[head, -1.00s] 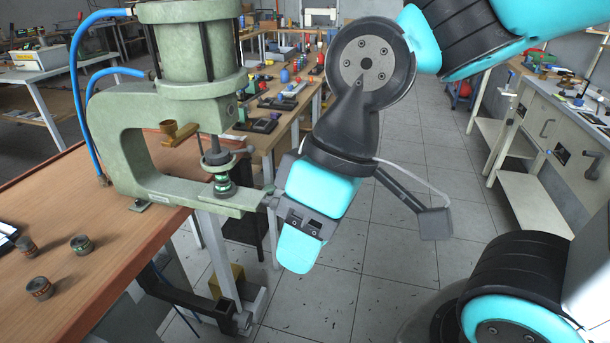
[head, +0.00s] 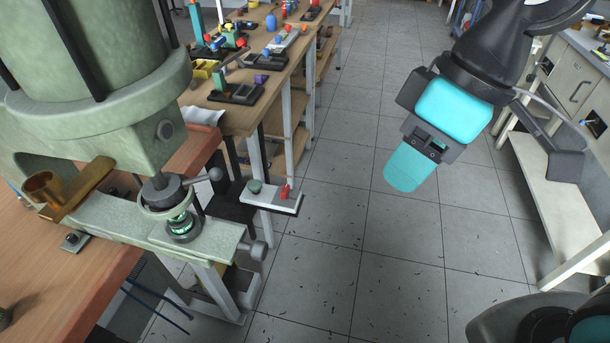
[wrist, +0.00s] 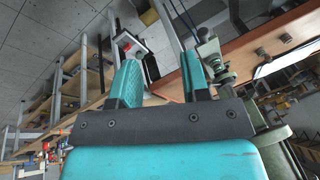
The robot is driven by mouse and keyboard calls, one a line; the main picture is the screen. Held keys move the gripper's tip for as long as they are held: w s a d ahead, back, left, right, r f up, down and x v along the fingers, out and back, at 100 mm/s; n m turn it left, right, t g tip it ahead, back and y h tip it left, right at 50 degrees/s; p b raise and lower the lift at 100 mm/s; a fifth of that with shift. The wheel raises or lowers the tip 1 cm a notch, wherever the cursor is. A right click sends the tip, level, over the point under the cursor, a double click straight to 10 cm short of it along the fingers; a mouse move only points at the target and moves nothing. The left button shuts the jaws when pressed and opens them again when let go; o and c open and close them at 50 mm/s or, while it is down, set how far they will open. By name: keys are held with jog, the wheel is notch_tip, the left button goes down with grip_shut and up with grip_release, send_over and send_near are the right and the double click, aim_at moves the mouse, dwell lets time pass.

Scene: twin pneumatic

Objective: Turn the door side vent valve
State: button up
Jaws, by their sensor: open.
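A small light plate (head: 272,200) sticks out beside the press and carries a red-handled fitting (head: 285,192) and a green knob (head: 256,187). I cannot tell for sure whether one of these is the vent valve. My gripper (head: 405,172) hangs over the open floor to the right of the plate, apart from it and pointing down. In the wrist view my gripper (wrist: 160,70) shows its two teal fingers spread, with nothing between them. The plate (wrist: 132,46) lies beyond the fingertips there, with a small red part on it.
The green press (head: 120,90) stands at the left on a wooden table (head: 60,285), with a brass cup (head: 42,188) and a side lever (head: 205,176). Workbenches with parts (head: 265,60) stand behind. A white bench (head: 550,190) is at right. The tiled floor between is clear.

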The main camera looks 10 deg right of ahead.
jog(key=w+a+f+n+h+b, duration=0.1)
jog(key=w+a+f+n+b, duration=0.15)
jog(key=w+n, duration=0.5)
jog(key=n+h+b, duration=0.3)
jog(key=n, duration=1.2)
send_over(285, 189)
notch_tip(285, 189, down, 12)
notch_tip(285, 189, down, 16)
jog(key=shift+f, duration=0.25)
grip_shut()
